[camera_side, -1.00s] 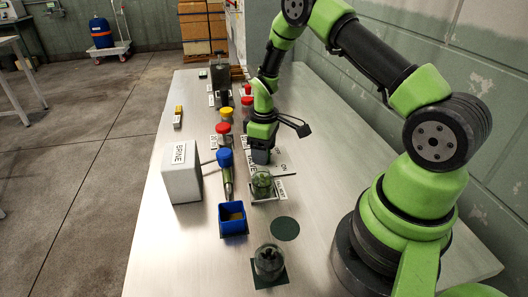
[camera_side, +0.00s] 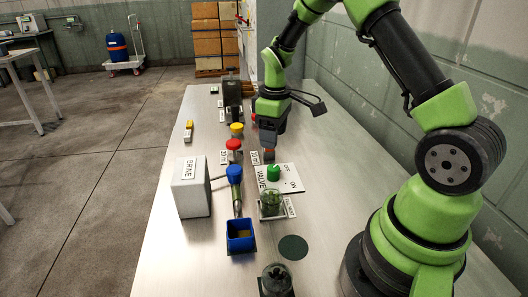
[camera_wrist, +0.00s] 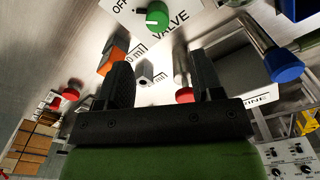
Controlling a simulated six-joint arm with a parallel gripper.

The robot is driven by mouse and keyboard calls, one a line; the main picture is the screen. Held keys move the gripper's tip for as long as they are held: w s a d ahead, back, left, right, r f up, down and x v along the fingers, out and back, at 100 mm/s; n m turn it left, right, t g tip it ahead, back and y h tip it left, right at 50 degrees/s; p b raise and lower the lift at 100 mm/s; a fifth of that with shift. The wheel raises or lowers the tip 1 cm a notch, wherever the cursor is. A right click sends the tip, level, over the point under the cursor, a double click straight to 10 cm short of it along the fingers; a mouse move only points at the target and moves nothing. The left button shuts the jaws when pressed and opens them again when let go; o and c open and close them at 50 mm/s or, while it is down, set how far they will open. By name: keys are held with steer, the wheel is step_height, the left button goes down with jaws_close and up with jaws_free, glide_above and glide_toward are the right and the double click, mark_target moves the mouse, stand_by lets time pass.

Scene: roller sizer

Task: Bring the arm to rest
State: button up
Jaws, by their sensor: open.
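My gripper (camera_side: 268,142) hangs fingers-down above the steel table (camera_side: 175,262), just beyond the valve plate, in the side view. In the wrist view its two dark fingers (camera_wrist: 160,72) stand apart with nothing visibly held. The arm reaches forward and is bent at the elbow. The green valve knob (camera_side: 273,173) sits on the white plate (camera_side: 291,172) marked OFF and ON, apart from the gripper. The knob also shows at the top of the wrist view (camera_wrist: 157,15); which way it is set I cannot tell.
A grey BRINE box (camera_side: 191,192) stands left, near blue-, red- and yellow-capped fittings (camera_side: 234,172). A jar with green contents (camera_side: 271,203), a blue tub (camera_side: 240,236) and another jar (camera_side: 275,281) stand nearer. The right of the table is mostly clear.

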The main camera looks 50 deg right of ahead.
steer(key=s+a+r+m+t, duration=0.2)
steer(key=a+r, duration=0.3)
steer(key=r, duration=0.5)
steer(key=s+a+r+m+t+y, duration=0.1)
steer(key=s+a+r, duration=0.3)
steer(key=s, duration=0.4)
steer(key=s+a+r+m+t+y, duration=0.1)
steer(key=s+a+r+m+t, duration=0.3)
steer(key=s, duration=0.4)
steer(key=shift+s+a+r, duration=0.3)
steer(key=shift+a+r, duration=0.25)
steer(key=shift+r, duration=0.15)
